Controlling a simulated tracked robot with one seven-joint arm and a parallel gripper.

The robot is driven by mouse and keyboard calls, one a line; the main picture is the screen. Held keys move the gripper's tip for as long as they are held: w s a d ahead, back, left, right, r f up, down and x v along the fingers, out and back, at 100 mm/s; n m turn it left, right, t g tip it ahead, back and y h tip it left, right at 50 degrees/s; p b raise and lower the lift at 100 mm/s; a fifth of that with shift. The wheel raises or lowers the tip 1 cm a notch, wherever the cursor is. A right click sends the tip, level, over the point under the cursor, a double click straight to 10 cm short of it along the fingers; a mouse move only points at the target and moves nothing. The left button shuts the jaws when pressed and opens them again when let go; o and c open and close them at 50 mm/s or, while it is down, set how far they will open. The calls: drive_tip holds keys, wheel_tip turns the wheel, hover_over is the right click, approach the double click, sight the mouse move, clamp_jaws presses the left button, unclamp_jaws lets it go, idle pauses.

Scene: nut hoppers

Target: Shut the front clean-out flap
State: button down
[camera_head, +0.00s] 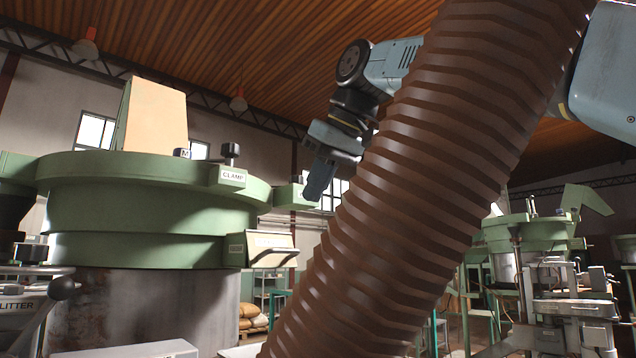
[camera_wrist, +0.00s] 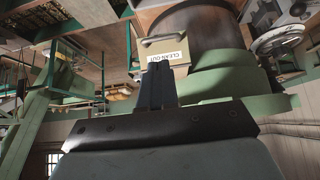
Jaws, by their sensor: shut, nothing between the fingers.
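The clean-out flap (camera_head: 268,242) is a tan plate with a white label and a handle on the right side of the green hopper (camera_head: 135,215). It stands out from the green body at a slant, so it looks open. In the wrist view, the flap (camera_wrist: 178,72) shows its CLEAN-OUT label upside down, with the handle above it. My gripper (camera_head: 312,196) is shut and empty, above and to the right of the flap. In the wrist view, the gripper (camera_wrist: 158,68) points at the flap and overlaps its label; I cannot tell whether they touch.
A brown ribbed hose (camera_head: 430,180) crosses the head view and hides much of the middle. A CLAMP block (camera_head: 228,175) juts from the hopper rim above the flap. Other green machinery (camera_head: 525,235) stands at the right. Sacks (camera_head: 252,316) lie on a pallet behind.

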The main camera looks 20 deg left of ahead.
drive_tip(key=x, duration=1)
drive_tip(key=shift+a+f, duration=0.1)
drive_tip(key=shift+a, duration=0.05)
